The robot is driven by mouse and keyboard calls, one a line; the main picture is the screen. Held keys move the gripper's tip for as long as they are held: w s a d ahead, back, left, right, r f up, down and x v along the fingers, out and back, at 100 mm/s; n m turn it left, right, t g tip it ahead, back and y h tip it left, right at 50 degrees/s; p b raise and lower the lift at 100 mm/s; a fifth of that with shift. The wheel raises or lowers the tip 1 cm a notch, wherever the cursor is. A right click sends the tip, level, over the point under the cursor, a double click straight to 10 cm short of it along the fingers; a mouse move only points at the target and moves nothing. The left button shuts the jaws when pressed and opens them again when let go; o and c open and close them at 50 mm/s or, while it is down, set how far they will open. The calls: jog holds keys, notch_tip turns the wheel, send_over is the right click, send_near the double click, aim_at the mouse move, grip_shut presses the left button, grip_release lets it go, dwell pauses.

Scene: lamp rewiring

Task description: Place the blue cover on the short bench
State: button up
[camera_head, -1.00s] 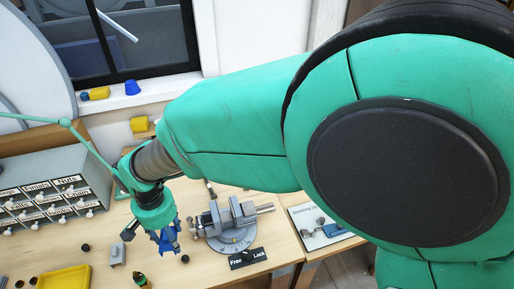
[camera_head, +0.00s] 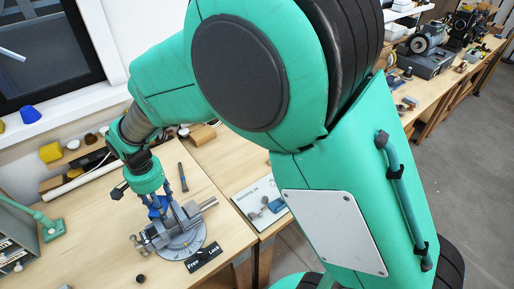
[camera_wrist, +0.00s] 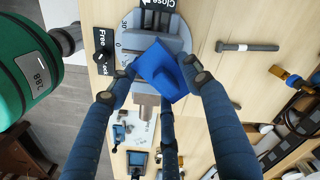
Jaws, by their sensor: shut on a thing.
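The blue cover (camera_wrist: 163,73) is between the fingertips of my gripper (camera_wrist: 152,84) in the wrist view. It is angular, tilted in the grip, and in front of the grey vise. In the head view my gripper (camera_head: 164,208) is low over the vise, and the bright blue of the cover (camera_head: 155,210) shows only in part. Whether the cover touches the vise, I cannot tell. A bench (camera_head: 237,160) with a picture sheet on it adjoins the vise's bench on the right; which is the short bench is not marked.
The grey vise (camera_head: 160,239) with its round base stands under my gripper, beside a black Free/Lock plate (camera_head: 203,257). A hammer (camera_head: 183,177) lies behind it. Another blue piece (camera_head: 31,115) sits on the window sill. The picture sheet (camera_head: 258,201) takes up part of the right bench.

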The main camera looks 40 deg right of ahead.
jog(key=d+m+p, duration=0.1)
jog(key=d+m, duration=0.9)
jog(key=d, duration=2.3)
jog(key=f, duration=1.5)
jog(key=shift+w+f, duration=0.35)
jog(key=shift+w, duration=0.1)
send_over(235, 169)
jog(key=shift+f, duration=0.75)
jog(key=shift+s, duration=0.2)
jog(key=shift+f, duration=1.75)
jog(key=shift+f, duration=0.15)
